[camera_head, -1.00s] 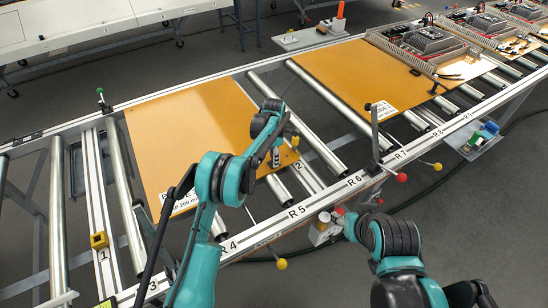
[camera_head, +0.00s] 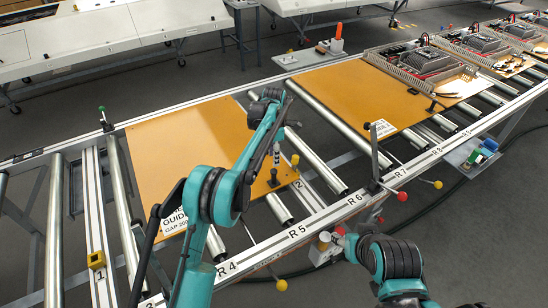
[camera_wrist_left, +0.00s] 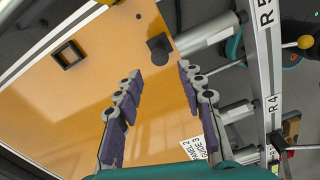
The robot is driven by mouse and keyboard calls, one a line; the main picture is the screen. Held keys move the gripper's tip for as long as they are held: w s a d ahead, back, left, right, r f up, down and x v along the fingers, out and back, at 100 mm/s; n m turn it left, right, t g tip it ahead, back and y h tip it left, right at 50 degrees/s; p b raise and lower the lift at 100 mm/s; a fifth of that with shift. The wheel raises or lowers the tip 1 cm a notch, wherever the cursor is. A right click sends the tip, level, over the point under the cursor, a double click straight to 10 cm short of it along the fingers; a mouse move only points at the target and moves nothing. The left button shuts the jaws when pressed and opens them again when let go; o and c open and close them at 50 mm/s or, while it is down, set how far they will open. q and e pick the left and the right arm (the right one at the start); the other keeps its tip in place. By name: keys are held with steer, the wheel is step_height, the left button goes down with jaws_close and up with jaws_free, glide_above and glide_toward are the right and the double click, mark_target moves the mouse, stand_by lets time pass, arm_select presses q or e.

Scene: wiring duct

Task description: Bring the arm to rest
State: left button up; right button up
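My left arm reaches in from the lower left of the head view. Its gripper (camera_head: 276,158) points down above the right part of an orange panel (camera_head: 190,135). In the left wrist view the left gripper (camera_wrist_left: 160,78) is open, its two dark padded fingers apart with nothing between them. The panel fills much of that view behind them, with a dark knob on it. My right arm (camera_head: 392,262) is at the lower right, in front of the conveyor. Its fingers are too small and hidden to read, near a small pale box (camera_head: 324,250).
The roller conveyor's front rail (camera_head: 305,228) runs between my arms and the panels. A second orange panel (camera_head: 365,95) lies further right, with grey ducts and devices beyond it. Red and yellow ball knobs stick out from the front rail. A pale table (camera_head: 110,35) stands behind.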

arm_select(q)
steer(key=s+a+r+m+t, duration=0.2)
steer(key=s+a+r+m, duration=0.3)
steer(key=s+r, duration=0.35)
steer(key=s+a+r+m+t, duration=0.2)
steer(key=s+a+r+m, duration=0.35)
steer(key=s+r, duration=0.3)
steer(key=s+a+f+m+t, duration=0.1)
steer(key=s+f+m, duration=0.1)
steer(key=s, duration=0.5)
steer(key=s+a+f+m+t, duration=0.1)
steer(key=s+a+f+m, duration=0.1)
steer(key=s+m, duration=0.3)
steer(key=s+a+f+m+t, duration=0.1)
steer(key=s+a+f+m, duration=0.1)
steer(key=s, duration=0.7)
steer(key=shift+a+f+m, duration=0.15)
steer(key=shift+f+m, duration=0.5)
steer(key=shift+m, duration=0.3)
